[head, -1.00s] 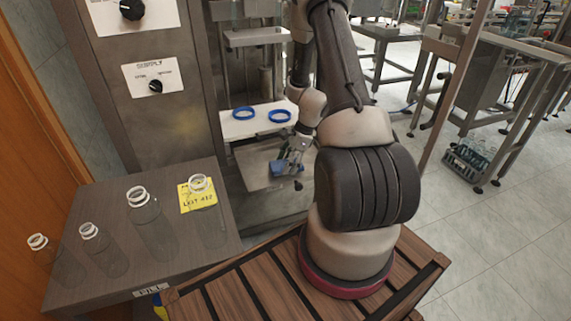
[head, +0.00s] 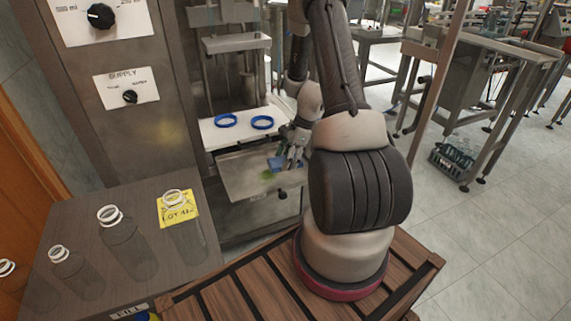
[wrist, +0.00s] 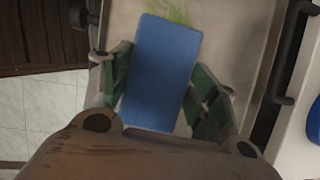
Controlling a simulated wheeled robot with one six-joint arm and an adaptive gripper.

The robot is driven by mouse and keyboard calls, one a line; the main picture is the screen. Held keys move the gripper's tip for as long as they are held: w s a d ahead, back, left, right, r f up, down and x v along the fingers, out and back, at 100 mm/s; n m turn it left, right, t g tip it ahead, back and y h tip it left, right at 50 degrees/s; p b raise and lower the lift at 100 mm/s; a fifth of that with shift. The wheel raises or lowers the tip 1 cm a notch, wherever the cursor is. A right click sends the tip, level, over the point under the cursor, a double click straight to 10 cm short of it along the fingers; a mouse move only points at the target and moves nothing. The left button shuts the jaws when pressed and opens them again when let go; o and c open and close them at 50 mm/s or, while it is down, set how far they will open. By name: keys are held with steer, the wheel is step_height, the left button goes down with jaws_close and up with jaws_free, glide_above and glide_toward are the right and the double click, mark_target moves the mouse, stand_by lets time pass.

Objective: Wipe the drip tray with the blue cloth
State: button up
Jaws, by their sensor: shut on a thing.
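The drip tray (head: 237,184) is a flat metal tray low in the machine's bay, below the white shelf. A green smear (head: 267,175) is on it, just in front of the blue cloth (head: 277,163). My gripper (head: 288,160) is shut on the cloth at the tray's right part. In the wrist view, the cloth (wrist: 161,70) is a flat blue rectangle between the green-padded fingers. The smear (wrist: 178,12) shows past the cloth's far end, on the tray (wrist: 230,30). I cannot tell whether the cloth touches the tray.
Two blue rings (head: 262,122) lie on the white shelf (head: 213,137) above the tray. Clear bottles and a yellow lot card (head: 176,211) are on the side table (head: 85,215). A dark handle (wrist: 290,50) runs beside the tray in the wrist view.

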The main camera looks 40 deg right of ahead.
steer(key=shift+r, duration=2.2)
